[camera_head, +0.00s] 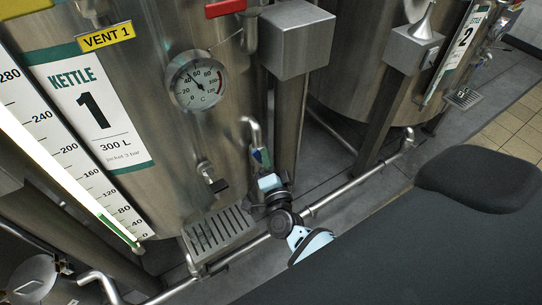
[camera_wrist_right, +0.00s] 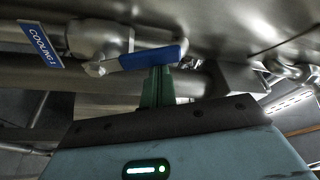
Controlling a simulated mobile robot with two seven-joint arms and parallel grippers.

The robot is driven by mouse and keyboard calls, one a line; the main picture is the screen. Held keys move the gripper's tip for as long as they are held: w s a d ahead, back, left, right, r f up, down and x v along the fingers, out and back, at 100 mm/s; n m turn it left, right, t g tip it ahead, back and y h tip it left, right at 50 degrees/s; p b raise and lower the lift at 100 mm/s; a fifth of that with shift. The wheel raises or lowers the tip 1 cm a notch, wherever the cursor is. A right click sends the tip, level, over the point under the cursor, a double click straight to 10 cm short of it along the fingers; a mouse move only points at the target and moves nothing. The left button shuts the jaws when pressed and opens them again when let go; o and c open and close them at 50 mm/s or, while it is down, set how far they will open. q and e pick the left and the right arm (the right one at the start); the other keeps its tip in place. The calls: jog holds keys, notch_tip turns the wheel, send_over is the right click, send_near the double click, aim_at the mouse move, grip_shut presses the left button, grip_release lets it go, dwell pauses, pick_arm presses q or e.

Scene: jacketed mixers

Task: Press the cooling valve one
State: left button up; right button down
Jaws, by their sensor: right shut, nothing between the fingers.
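The cooling valve one has a blue lever handle (camera_wrist_right: 150,57) and a steel body (camera_wrist_right: 98,42) in the right wrist view. A blue tag reading COOLING 1 (camera_wrist_right: 41,43) hangs at its left. My right gripper (camera_wrist_right: 158,72) is shut and empty. Its green fingers point up at the blue handle, and the tips overlap its lower edge; I cannot tell whether they touch. In the head view my right gripper (camera_head: 261,160) is beside kettle 1 (camera_head: 175,130), under a bent steel pipe, and mostly hides the valve. My left gripper is not in view.
A dial gauge (camera_head: 196,81) and a small tap (camera_head: 212,179) are on kettle 1. A slotted drip tray (camera_head: 216,230) is left of my right arm. A steel floor pipe (camera_head: 345,190) runs past it. A grey control box (camera_head: 297,38) stands above. Kettle 2 is at the right.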

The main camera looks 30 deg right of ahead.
jog(key=shift+a+f+n+t+y+b, duration=0.2)
jog(key=shift+a+n, duration=0.2)
jog(key=shift+n, duration=0.15)
jog(key=shift+a+f+n+t+y+b, duration=0.1)
jog(key=shift+a+f+n+t+b, duration=0.1)
jog(key=shift+a+n, duration=0.25)
jog(key=a+f+n+t+y+b, duration=0.2)
jog(key=a+f+n+y+b, duration=0.2)
jog(key=n, duration=0.7)
jog(key=shift+s+f+b, duration=0.15)
jog(key=shift+f+b, duration=0.3)
jog(key=shift+f, duration=0.1)
